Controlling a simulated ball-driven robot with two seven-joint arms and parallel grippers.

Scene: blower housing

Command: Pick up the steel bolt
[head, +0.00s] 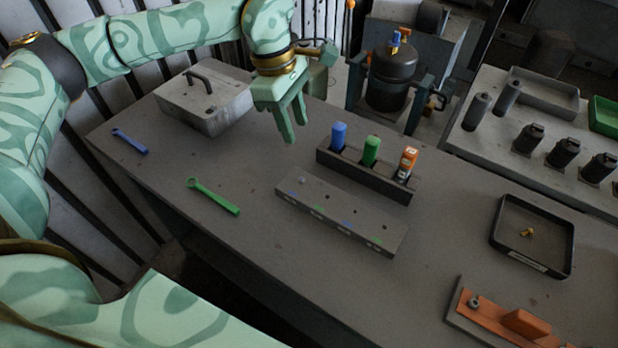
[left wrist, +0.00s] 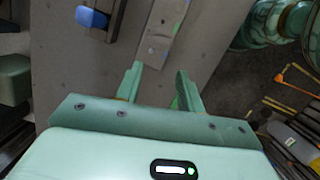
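My left gripper (head: 291,122) is above the table, behind the grey block; its two fingers are apart with nothing between them. It also shows in the left wrist view (left wrist: 158,82), pointing toward the end of the block. The grey block (head: 345,220) has a row of holes with coloured marks. A small grey piece (head: 302,181), which looks like a steel bolt head, sits at the block's far left end. A similar grey spot (left wrist: 151,50) shows on the block in the left wrist view. My right gripper is not in view.
A dark rack (head: 337,167) holds blue, green and orange cylinders behind the block. A black tray (head: 560,262) holds a small brass piece (head: 527,232). An orange fixture (head: 522,322), a grey lidded box (head: 205,105), a blue wrench (head: 129,141) and a green wrench (head: 213,196) lie around.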

